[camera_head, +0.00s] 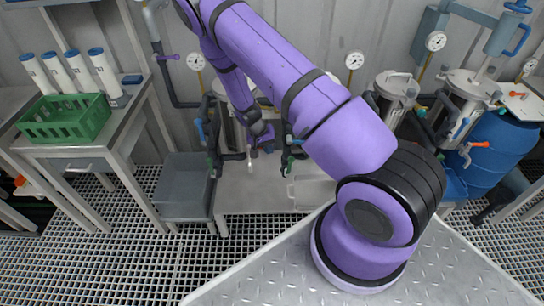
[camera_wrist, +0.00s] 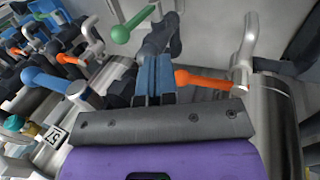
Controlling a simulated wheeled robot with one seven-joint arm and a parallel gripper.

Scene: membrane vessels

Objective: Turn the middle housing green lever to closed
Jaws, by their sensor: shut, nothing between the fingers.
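In the wrist view a green lever (camera_wrist: 133,25) with a round knob stands beyond my fingertips, above and left of them. My gripper (camera_wrist: 155,74) is shut and empty, its fingers pointing at dark pipework. A visible gap separates the fingertips from the green knob in the picture; whether they touch the dark fitting behind cannot be told. In the head view my gripper (camera_head: 262,140) is low in front of a steel housing (camera_head: 232,125) that my arm partly hides. Which housing is the middle one is unclear there.
An orange lever (camera_wrist: 203,80) is close right of my fingers, near a steel cylinder (camera_wrist: 275,112). A blue lever (camera_wrist: 45,78) is at left. Other housings (camera_head: 392,92) and a blue barrel (camera_head: 497,150) stand right. A green crate (camera_head: 65,126) sits on the left table.

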